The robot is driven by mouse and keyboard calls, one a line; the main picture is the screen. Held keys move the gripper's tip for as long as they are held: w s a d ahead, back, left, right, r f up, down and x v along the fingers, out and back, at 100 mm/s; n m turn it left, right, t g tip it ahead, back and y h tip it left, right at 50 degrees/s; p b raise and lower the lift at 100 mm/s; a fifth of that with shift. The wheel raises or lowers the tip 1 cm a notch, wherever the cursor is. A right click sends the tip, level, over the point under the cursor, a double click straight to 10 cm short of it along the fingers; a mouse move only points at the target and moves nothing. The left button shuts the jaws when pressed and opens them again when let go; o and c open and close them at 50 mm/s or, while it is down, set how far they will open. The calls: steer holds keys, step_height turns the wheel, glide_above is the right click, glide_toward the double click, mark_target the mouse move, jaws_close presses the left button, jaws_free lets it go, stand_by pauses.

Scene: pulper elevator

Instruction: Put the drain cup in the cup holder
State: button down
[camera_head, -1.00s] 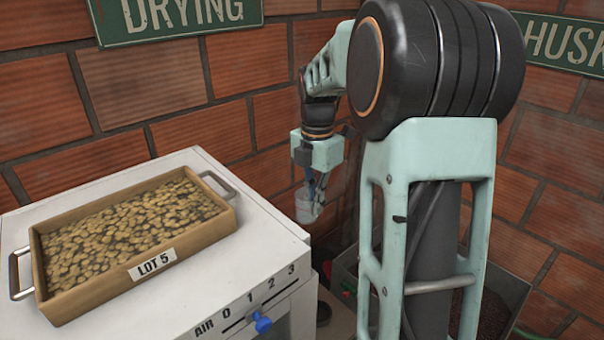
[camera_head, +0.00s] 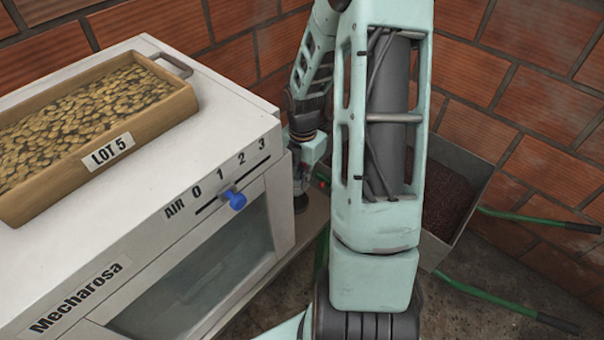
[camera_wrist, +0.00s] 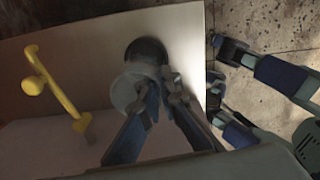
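The drain cup (camera_wrist: 124,92) is a pale, round cup in the middle of the wrist view. My gripper (camera_wrist: 160,86) has its blue fingers closed in at the cup's right side and appears to grip its wall. A dark round opening or ring (camera_wrist: 147,48), which may be the cup holder, shows just beyond the cup. I cannot tell whether the cup touches it. In the head view my gripper is low behind the white machine's right side, mostly hidden by my arm, and the cup cannot be made out there.
A yellow handle (camera_wrist: 55,85) stands left of the cup. In the head view, the white machine (camera_head: 130,215) carries a wooden tray (camera_head: 150,120) of beans and a blue knob (camera_head: 234,199). A metal bin (camera_head: 470,170) with green handles stands right of my arm. Brick walls close the back.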

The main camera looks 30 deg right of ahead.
steer(key=shift+f+b, duration=2.55)
steer(key=shift+f, duration=0.4)
steer(key=shift+f+b, duration=0.4)
steer(key=shift+f, duration=0.2)
steer(key=c, duration=2.1)
jaws_free()
steer(key=shift+r, duration=0.1)
step_height(320, 180, up, 11)
steer(key=shift+f, duration=0.2)
steer(key=shift+r, duration=0.65)
